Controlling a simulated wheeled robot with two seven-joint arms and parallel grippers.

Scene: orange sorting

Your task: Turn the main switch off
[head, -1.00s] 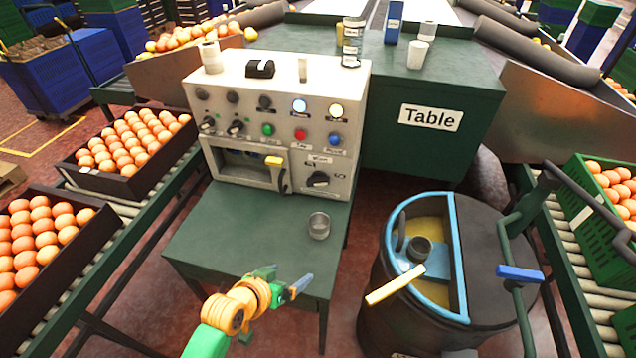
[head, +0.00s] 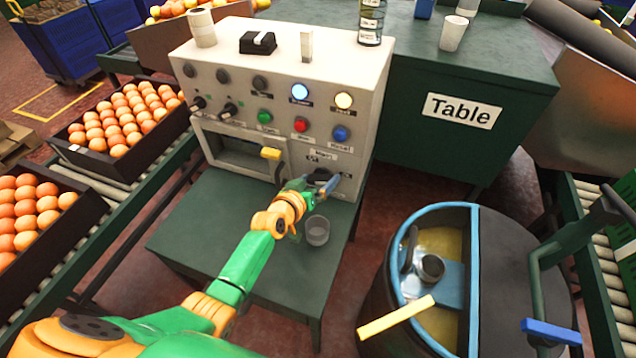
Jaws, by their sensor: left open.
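The white control panel (head: 228,104) stands on the green bench. The main switch (head: 322,176) is a dark rotary knob at the panel's lower right, under a small label. My left gripper (head: 324,186) is open right in front of the knob and partly hides it. I cannot tell whether the fingers touch the knob, nor its exact angle. The white lamp (head: 299,92) and the yellowish lamp (head: 344,100) on the panel are lit. My right gripper is not in view.
A yellow-handled lever (head: 271,154) is left of the knob. A dark drum (head: 375,305) with a blue rim stands at the right. Orange crates (head: 150,143) lie at the left.

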